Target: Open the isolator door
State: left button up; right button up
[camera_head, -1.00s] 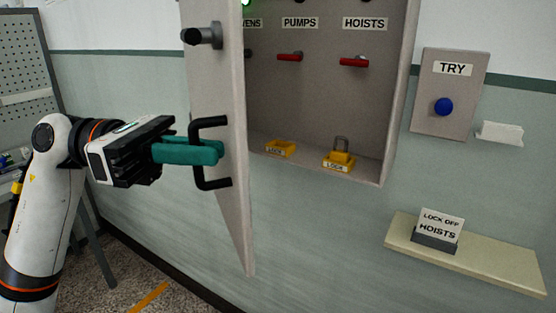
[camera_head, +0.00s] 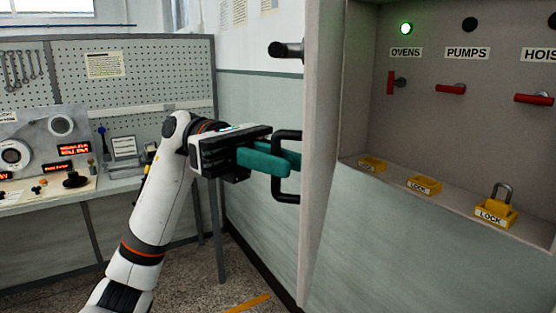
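The isolator door (camera_head: 322,130) stands open at the left side of the isolator cabinet (camera_head: 450,130), seen almost edge-on. Its black bar handle (camera_head: 280,186) sticks out from the outer face toward the left. My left gripper (camera_head: 288,158), with teal fingers, is at the handle; its fingers lie either side of the upright bar and look shut on it. The bar partly hides the fingertips. A dark round knob (camera_head: 286,50) is higher on the door. My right gripper is not in view.
Inside the cabinet are red switches (camera_head: 451,89), a lit green lamp (camera_head: 406,28) and yellow padlocks (camera_head: 495,209) on the bottom ledge. A workbench with instruments (camera_head: 60,180) and a pegboard (camera_head: 150,75) stand at the left behind my arm.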

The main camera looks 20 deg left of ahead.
pick_arm(q)
jog(key=b+v, duration=0.1)
jog(key=v, duration=1.1)
jog(key=shift+b, duration=0.4)
